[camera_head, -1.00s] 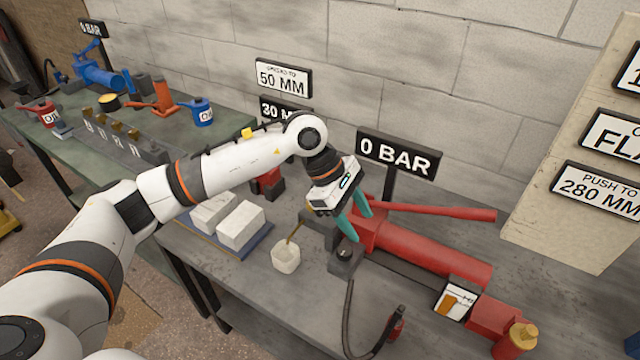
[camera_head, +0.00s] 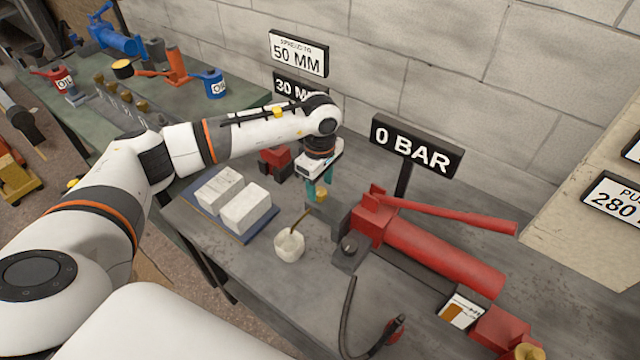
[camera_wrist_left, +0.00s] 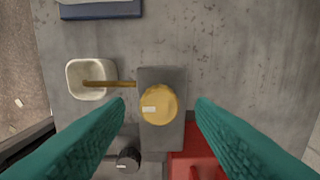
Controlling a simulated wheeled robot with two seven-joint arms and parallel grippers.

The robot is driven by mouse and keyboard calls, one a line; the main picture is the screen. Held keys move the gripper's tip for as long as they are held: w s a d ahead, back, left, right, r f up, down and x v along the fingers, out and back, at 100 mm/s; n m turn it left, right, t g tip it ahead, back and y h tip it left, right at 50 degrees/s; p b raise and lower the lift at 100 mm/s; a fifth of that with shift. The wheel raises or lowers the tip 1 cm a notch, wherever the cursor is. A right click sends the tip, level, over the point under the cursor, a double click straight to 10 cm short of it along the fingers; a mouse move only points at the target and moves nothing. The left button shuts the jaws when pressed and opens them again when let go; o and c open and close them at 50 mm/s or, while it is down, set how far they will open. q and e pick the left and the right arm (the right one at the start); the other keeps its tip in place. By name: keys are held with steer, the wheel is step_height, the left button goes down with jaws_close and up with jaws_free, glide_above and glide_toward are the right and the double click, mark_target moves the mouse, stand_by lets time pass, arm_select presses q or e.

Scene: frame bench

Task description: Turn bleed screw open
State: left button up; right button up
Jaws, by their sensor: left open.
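The bleed screw is a round brass knob (camera_wrist_left: 159,103) with a small white mark, on a dark grey block (camera_wrist_left: 160,76). It also shows as a small brass spot (camera_head: 321,186) in the head view. My left gripper (camera_head: 320,193) points down over it, with its teal fingers open. In the left wrist view the fingers (camera_wrist_left: 161,106) stand apart on either side of the knob, with gaps. A thin brass tube (camera_wrist_left: 110,84) runs from the block to a white cup (camera_head: 289,246). The red pump (camera_head: 440,258) lies to the right, with a "0 BAR" sign (camera_head: 416,145) behind it. My right gripper is not in view.
The red pump handle (camera_head: 450,213) extends right above the pump body. A black hose (camera_head: 346,315) runs along the front of the grey bench. Two pale blocks on a blue tray (camera_head: 262,231) stand to the left. A block wall closes the back.

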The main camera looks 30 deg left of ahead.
arm_select(q)
steer(key=shift+f, duration=0.75)
steer(key=shift+c, duration=0.7)
steer(key=c, duration=0.8)
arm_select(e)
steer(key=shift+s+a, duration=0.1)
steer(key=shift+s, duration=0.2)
